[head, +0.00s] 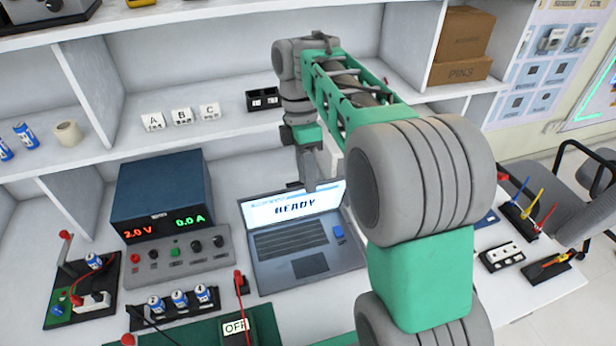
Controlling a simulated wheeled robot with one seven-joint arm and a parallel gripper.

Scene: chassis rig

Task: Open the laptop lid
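The laptop (305,262) sits on the white bench, with its keyboard and touchpad facing up. Its lid (262,218) stands raised and tilted back, and the lit screen reads READY. A small blue object (338,231) shows at the right of the laptop, by the screen's lower edge. My gripper (316,182) points down at the upper part of the lid, right of its middle. It overlaps the screen's top edge in the picture; I cannot tell if it touches. Its fingers are small and partly hidden, so their opening is unclear. My arm covers the laptop's right side.
A blue power supply (160,193) reading 2.0 V and 0.0 A stands left of the laptop. Battery holders (180,303) and an OFF switch (236,326) lie in front. A shelf (225,125) with A, B, C blocks runs above. Probe stands (525,215) are at right.

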